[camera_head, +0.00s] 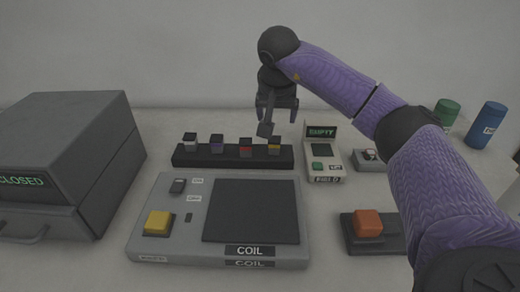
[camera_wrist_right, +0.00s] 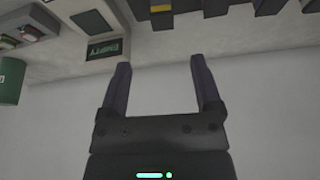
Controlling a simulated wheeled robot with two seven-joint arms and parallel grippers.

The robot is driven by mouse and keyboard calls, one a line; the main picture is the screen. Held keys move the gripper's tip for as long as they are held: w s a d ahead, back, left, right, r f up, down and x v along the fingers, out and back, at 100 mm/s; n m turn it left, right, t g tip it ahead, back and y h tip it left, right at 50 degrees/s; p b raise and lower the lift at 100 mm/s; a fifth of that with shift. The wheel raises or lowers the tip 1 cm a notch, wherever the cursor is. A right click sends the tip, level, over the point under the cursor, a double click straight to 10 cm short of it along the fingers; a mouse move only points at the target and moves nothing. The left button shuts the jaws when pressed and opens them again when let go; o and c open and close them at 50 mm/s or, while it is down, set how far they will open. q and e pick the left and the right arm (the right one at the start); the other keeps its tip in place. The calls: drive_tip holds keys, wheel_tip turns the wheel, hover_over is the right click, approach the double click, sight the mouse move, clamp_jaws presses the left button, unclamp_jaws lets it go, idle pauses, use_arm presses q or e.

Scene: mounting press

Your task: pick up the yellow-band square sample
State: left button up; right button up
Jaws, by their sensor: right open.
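The yellow-band square sample (camera_head: 274,147) stands at the right end of a dark rack (camera_head: 190,158); it is a small dark block with a yellow band. It also shows at the top edge of the right wrist view (camera_wrist_right: 161,8), partly cut off. My right gripper (camera_head: 278,118) is open and empty, above and a little behind the sample, not touching it. Its two fingers also show spread apart in the right wrist view (camera_wrist_right: 160,64). My left gripper is not in view.
Other samples with white, purple and red (camera_head: 246,148) bands share the rack. A display device reading EMPTY (camera_head: 322,148) stands close to its right. A COIL panel (camera_head: 180,225) lies in front, a grey CLOSED box (camera_head: 60,140) at left, green (camera_head: 447,112) and blue (camera_head: 487,124) cylinders at back right.

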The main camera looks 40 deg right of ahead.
sight(274, 140)
drive_tip(key=b+x, duration=0.5)
drive_tip(key=x, duration=0.6)
drive_tip(key=shift+a+f, duration=0.1)
drive_tip(key=shift+a, duration=0.05)
drive_tip(key=shift+w+f, duration=0.1)
drive_tip(key=shift+f, duration=0.15)
drive_tip(key=shift+r, duration=0.1)
drive_tip(key=shift+c, duration=0.4)
drive_tip(key=c, duration=0.7)
drive_tip(key=shift+c, duration=1.4)
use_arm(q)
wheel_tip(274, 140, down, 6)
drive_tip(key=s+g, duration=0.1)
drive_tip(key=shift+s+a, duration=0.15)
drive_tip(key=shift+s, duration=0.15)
use_arm(e)
clamp_jaws()
